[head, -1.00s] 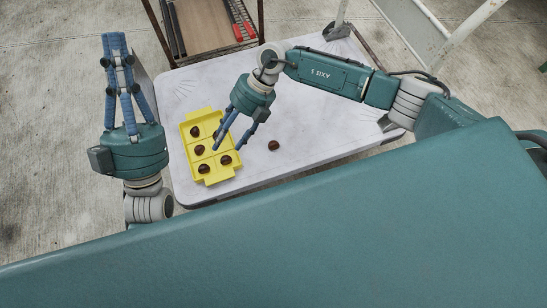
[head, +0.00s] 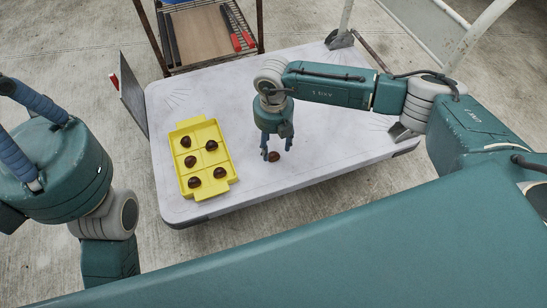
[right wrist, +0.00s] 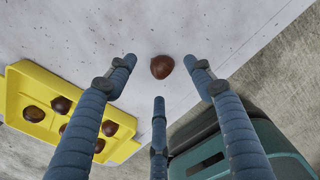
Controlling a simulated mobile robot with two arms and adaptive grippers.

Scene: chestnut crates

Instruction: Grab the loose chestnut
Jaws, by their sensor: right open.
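The loose brown chestnut (head: 274,157) lies on the pale table top, to the right of the yellow crate (head: 232,166). My right gripper (head: 277,152) points down just over it, open, with fingers on both sides of it in the head view. In the right wrist view the chestnut (right wrist: 162,67) shows whole, between and slightly beyond the tips of the spread fingers; I see no clear contact. My left gripper (head: 18,125) is at the left edge, away from the table, its fingertips cut off by the frame.
The yellow crate holds several chestnuts in its compartments; it also shows in the right wrist view (right wrist: 38,78). A cart (head: 205,35) with red-handled tools stands behind the table. The table top (head: 340,130) right of the chestnut is clear.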

